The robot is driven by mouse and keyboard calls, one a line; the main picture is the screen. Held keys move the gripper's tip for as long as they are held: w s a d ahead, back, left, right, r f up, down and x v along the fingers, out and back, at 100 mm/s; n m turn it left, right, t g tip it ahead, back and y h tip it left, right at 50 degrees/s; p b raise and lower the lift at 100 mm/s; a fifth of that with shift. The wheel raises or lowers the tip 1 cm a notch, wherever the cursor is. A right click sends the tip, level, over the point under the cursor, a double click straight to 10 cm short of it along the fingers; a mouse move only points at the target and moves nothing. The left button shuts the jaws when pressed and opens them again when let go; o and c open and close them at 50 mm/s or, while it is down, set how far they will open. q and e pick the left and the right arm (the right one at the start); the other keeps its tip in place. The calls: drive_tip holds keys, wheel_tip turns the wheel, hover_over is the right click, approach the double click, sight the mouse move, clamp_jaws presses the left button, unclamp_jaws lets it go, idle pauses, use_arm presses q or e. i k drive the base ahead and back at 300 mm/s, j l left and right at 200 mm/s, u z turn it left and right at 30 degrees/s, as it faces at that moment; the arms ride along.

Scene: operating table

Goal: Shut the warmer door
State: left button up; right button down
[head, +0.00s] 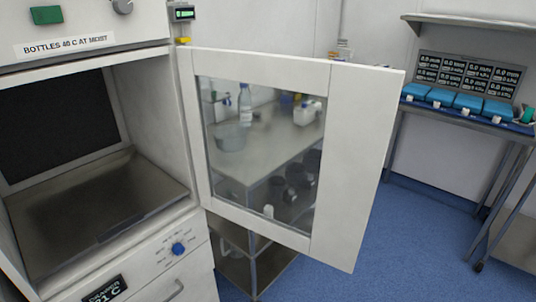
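The warmer (60,47) is a white cabinet at the left of the head view, with an empty-looking chamber (95,205) open to the front. Its white door (358,150) with a glass window (265,165) stands wide open, hinged on the right side of the chamber and swung out to the right. I see no handle on the door's visible face. Neither of my grippers is in view.
A steel table (300,118) with a bottle and a bowl shows through the door window. A bench (468,118) with blue trays stands at the back right. A blue dial (178,248) sits below the chamber. Blue floor (420,235) is clear to the right.

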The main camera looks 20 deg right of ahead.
sight(362, 108)
drive_tip(key=l+u, duration=0.35)
drive_tip(key=l, duration=0.4)
drive_tip(key=k+l+u, duration=0.1)
drive_tip(key=l+u, duration=0.25)
drive_tip(key=l, duration=0.35)
drive_tip(key=l+u, duration=0.35)
drive_tip(key=l, duration=0.4)
drive_tip(key=i+l+u, duration=0.2)
drive_tip(key=l, duration=0.15)
drive_tip(key=l+u, duration=0.25)
drive_tip(key=i+l+u, duration=0.2)
drive_tip(key=l, duration=0.2)
drive_tip(key=l+u, duration=0.25)
drive_tip(key=k+l, duration=0.05)
drive_tip(key=l, duration=0.05)
